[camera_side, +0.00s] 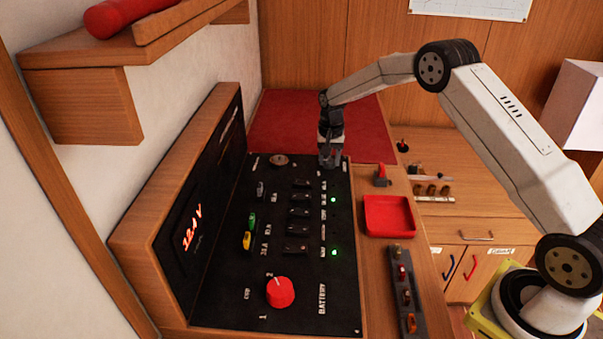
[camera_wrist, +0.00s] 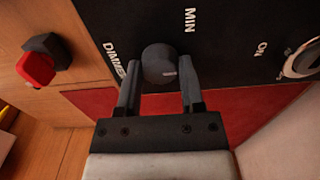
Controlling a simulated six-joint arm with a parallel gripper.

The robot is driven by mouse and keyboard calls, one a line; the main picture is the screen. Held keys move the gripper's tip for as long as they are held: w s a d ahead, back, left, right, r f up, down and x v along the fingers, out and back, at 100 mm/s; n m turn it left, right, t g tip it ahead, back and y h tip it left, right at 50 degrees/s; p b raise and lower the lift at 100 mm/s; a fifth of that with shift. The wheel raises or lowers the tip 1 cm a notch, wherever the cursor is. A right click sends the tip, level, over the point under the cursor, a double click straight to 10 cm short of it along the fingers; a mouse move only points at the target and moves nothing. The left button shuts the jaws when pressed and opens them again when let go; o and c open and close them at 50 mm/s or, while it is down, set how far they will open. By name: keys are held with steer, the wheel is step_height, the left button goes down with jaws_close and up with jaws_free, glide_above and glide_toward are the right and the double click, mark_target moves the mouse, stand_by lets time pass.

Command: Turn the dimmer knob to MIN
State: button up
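The dimmer knob (camera_wrist: 158,64) is a dark grey round knob on the black panel. A short light mark on it points right and slightly down in the wrist view. The MIN label (camera_wrist: 190,20) is above and right of it; the partly covered DIMMER label (camera_wrist: 114,60) is to its left. My gripper (camera_wrist: 160,72) has one finger on either side of the knob. The fingertips sit very close to its sides, and I cannot tell whether they press on it. In the side view, my gripper (camera_side: 330,163) is down at the panel's far right corner and hides the knob.
The black panel (camera_side: 215,295) also carries a red battery knob (camera_side: 281,291), several switches and a round metal part (camera_side: 279,160). A red tray (camera_side: 389,216) and a red-handled part (camera_side: 381,176) stand right of it. A voltage display (camera_side: 193,228) is on the left upright.

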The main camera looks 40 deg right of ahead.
jaws_close()
steer(key=shift+n, duration=0.4)
steer(key=n, duration=1.7)
steer(key=shift+n, duration=0.4)
steer(key=n, duration=0.5)
steer(key=shift+n, duration=0.3)
